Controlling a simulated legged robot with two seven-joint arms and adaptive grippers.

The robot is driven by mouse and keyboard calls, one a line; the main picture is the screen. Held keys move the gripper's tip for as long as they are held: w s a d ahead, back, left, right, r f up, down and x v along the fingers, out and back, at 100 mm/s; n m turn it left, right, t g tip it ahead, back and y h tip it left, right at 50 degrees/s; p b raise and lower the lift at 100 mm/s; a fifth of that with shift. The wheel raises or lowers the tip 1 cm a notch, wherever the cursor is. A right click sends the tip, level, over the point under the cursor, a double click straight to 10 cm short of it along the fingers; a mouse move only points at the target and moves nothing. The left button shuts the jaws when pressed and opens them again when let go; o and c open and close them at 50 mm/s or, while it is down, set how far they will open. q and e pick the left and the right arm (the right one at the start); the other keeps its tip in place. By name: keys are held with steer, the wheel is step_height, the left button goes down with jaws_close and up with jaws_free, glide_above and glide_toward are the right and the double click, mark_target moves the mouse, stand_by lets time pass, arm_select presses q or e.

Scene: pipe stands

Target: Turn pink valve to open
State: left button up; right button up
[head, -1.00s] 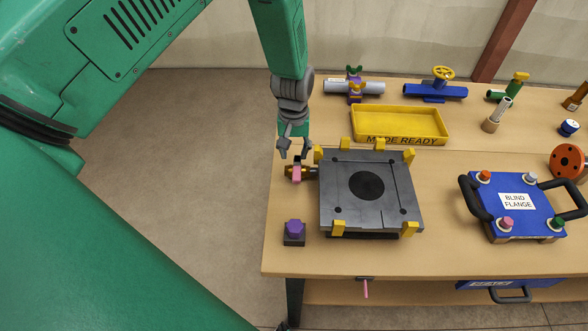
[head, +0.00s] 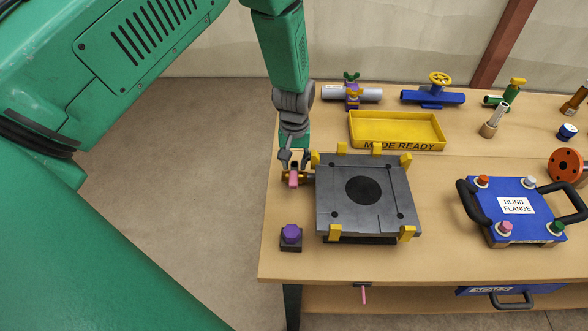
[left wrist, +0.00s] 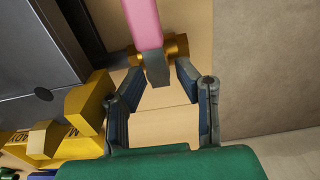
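The pink valve handle (head: 293,180) sits on a brass valve body at the left side of the dark square plate fixture. In the left wrist view the pink handle (left wrist: 142,22) comes down from the top, with a grey end piece in front of the brass body (left wrist: 178,45). My left gripper (head: 292,160) is right at the valve, on its far side. In the left wrist view its fingers (left wrist: 158,75) are apart, one on each side of the grey end piece. I cannot tell whether either finger touches it. My right gripper is not in view.
The dark plate (head: 335,215) with yellow clamps stands close to the valve's right. A purple knob (head: 291,233) on a dark base is nearer the front. A yellow tray (head: 395,147) lies behind. A blue blind flange plate (head: 530,232) is at right. A pink rod (head: 364,294) hangs below the front edge.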

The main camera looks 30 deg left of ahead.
arm_select(q)
steer(key=shift+s+d, duration=0.15)
steer(key=shift+d, duration=0.05)
steer(key=shift+d, duration=0.1)
stand_by(0.4)
